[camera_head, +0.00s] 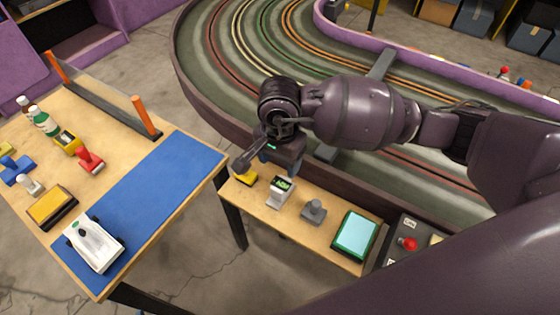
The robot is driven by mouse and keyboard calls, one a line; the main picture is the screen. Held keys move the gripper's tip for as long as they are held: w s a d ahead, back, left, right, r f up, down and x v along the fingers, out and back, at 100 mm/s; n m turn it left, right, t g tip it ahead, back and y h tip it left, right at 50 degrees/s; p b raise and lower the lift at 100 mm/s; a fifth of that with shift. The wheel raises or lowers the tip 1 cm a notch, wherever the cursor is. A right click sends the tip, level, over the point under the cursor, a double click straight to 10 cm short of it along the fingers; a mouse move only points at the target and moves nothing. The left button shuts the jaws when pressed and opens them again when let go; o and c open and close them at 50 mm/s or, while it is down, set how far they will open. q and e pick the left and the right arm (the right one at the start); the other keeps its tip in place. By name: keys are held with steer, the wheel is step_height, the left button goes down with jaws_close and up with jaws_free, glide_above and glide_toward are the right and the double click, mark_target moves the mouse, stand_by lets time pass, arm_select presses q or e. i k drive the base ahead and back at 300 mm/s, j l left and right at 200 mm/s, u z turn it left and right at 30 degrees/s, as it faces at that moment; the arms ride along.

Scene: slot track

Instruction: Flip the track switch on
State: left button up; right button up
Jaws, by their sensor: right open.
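The switch box (393,258) is a dark panel at the right end of the small wooden table. A red-knobbed switch (407,243) stands on it, with small white labels above and below. The label text is too small to read surely. My right gripper (241,165) is over the left end of the small table, near a yellow stamp-like object (245,176). It is open and well to the left of the switch. I cannot tell whether it touches the yellow object. My left gripper is out of view.
The small table (330,244) also holds a white device (281,190), a grey stamp (313,210) and a teal pad (355,235). The slot track (225,85) curves behind. A bigger table at left has a blue mat (155,195) and a white toy car (95,244).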

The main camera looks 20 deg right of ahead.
mark_target(411, 244)
steer(key=k, duration=1)
